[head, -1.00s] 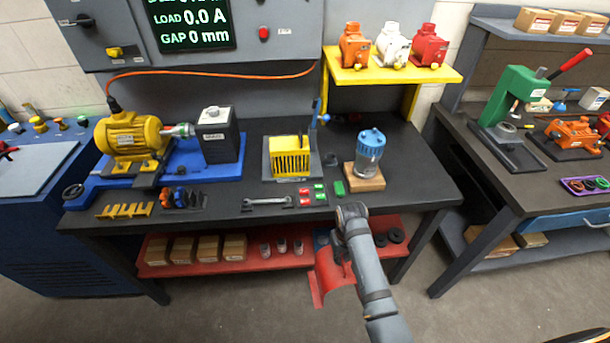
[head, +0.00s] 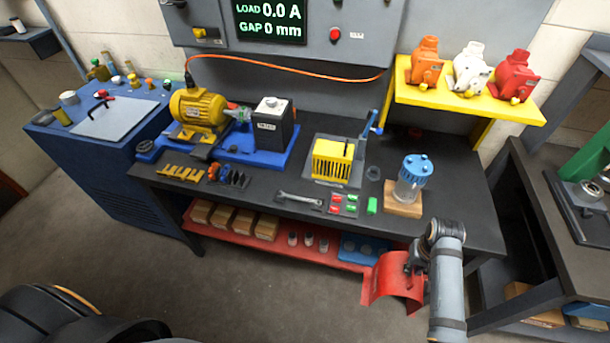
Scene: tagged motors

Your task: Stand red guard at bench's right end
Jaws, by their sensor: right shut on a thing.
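The red guard (head: 388,281) is a curved red sheet, held low in front of the bench's right part, below the top's front edge. My right gripper (head: 415,262) is shut on its upper right side; the arm partly hides the fingers. The bench (head: 270,207) has a black top, and its right end (head: 468,212) lies just behind my right arm. My left gripper is not in view; dark rounded parts at the lower left look like my own arm.
A blue-lidded jar (head: 412,178) on a wooden block stands near the bench's right end. A yellow shelf (head: 465,103) with three coloured housings is above. A yellow motor (head: 198,108) stands at left. A red lower shelf (head: 270,245) holds boxes. Another bench (head: 540,225) is at right.

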